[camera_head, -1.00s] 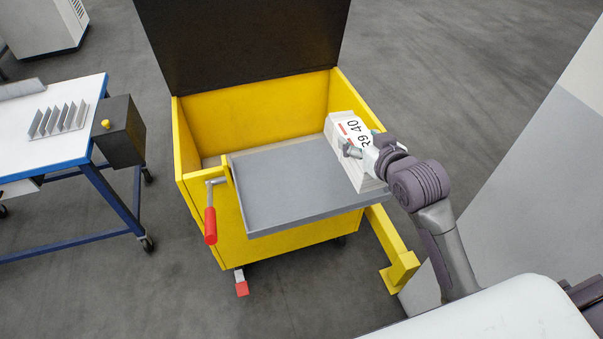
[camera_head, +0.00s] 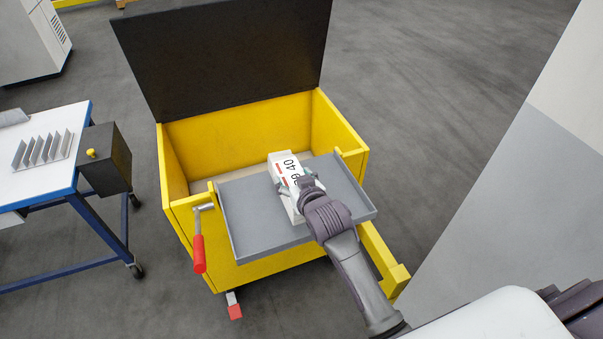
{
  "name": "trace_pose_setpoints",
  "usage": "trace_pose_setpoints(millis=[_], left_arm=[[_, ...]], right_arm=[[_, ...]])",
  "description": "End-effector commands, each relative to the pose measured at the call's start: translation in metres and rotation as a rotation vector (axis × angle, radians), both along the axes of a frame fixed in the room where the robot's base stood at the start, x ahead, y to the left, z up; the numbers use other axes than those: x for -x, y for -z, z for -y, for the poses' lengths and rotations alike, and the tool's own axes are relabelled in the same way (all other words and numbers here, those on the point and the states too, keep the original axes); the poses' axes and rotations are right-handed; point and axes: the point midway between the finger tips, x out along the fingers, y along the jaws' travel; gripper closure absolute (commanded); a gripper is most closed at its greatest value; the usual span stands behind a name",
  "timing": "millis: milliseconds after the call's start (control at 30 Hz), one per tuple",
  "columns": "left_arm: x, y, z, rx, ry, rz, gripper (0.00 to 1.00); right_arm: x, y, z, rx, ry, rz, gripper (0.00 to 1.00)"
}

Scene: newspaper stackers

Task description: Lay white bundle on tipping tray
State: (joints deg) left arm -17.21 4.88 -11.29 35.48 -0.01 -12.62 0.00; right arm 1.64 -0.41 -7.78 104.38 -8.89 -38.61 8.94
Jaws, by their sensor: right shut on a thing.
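The white bundle (camera_head: 285,165) has black figures and red marks on its top. It is over the middle of the grey tipping tray (camera_head: 248,216), with its long side running front to back. I cannot tell whether it touches the tray floor. My right gripper (camera_head: 298,184) is shut on the bundle, and my right arm comes in from the lower right and hides part of the bundle's near right side. The tray sits across the front of the yellow bin (camera_head: 240,128). My left gripper is not in view.
A red-handled crank (camera_head: 198,252) is at the tray's left, and a red pedal (camera_head: 234,311) is below. The bin's black lid (camera_head: 225,55) stands open behind. A blue-framed table (camera_head: 40,165) is at the left, and a grey wall (camera_head: 500,220) at the right.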

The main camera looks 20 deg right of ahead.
Motion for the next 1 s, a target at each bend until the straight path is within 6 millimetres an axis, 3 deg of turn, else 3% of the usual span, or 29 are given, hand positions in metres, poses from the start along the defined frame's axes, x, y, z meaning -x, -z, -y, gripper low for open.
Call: trace_pose_setpoints(millis=[233,667,700,833,1000], left_arm=[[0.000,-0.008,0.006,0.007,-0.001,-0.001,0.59],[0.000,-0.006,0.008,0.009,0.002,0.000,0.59],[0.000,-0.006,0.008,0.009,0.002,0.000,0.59],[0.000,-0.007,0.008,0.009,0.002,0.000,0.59],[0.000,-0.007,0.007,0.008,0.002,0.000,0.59]], right_arm=[[0.000,0.026,0.000,-0.001,-0.001,0.005,0.99],[0.000,0.033,0.000,-0.002,-0.001,0.006,0.99],[0.001,0.038,0.000,-0.001,0.000,-0.005,0.26],[0.001,0.038,0.000,-0.001,0.000,-0.005,0.05],[0.001,0.037,0.000,-0.001,0.000,-0.005,0.05]])
